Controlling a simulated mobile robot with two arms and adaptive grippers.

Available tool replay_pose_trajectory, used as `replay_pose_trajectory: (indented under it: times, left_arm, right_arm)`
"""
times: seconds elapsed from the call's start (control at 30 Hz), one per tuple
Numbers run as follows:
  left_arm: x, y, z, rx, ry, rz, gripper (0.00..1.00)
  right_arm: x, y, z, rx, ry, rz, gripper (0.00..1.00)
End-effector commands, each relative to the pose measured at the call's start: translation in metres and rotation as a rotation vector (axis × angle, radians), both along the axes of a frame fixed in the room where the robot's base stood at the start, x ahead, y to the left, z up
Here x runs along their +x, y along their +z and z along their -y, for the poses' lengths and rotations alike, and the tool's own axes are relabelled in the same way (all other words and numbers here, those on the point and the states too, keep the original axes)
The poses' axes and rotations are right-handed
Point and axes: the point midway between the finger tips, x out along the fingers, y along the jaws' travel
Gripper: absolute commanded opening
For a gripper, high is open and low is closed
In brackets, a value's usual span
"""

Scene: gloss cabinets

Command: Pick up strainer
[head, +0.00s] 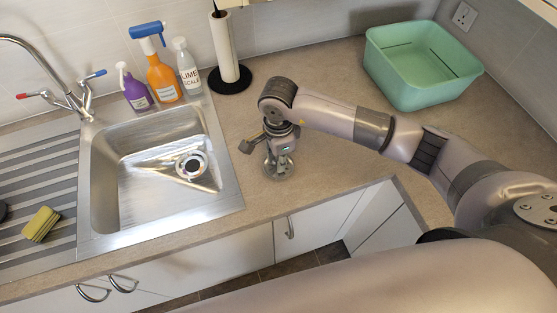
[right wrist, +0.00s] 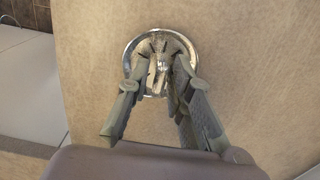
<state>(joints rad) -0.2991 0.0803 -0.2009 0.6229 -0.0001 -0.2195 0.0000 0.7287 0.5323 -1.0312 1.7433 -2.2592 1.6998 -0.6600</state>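The strainer (head: 278,170) is a small, round, shiny metal piece lying on the brown worktop to the right of the sink. In the right wrist view the strainer (right wrist: 130,50) shows its round rim and a knob-like middle. My right gripper (head: 277,160) points down right above it. In the right wrist view the two fingers of the right gripper (right wrist: 160,72) are apart, with their tips inside the rim on either side of the middle part. Whether they touch it is hard to see. My left gripper is not in view.
A steel sink (head: 110,205) with a drain (head: 191,165) lies to the left. Behind it stand a purple bottle (head: 136,92), an orange bottle (head: 161,80) and a white bottle (head: 188,72). A paper roll (head: 224,48) and a green tub (head: 420,82) stand farther back. A yellow sponge (head: 41,224) lies far left.

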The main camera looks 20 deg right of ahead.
Motion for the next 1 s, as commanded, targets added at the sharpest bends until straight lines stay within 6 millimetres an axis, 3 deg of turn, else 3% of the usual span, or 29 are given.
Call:
replay_pose_trajectory:
  times: [0.27, 0.57, 1.0]
  left_arm:
    - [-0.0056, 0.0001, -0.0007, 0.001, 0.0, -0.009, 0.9]
    - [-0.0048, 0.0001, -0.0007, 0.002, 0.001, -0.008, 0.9]
    - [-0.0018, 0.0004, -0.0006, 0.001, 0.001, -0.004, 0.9]
  right_arm:
    - [0.0004, -0.0039, -0.0002, 0.001, 0.001, 0.001, 0.2]
    - [0.0004, -0.0035, -0.0002, 0.001, 0.0, 0.001, 0.0]
    - [0.0005, -0.0032, -0.0001, 0.001, 0.0, 0.002, 0.0]
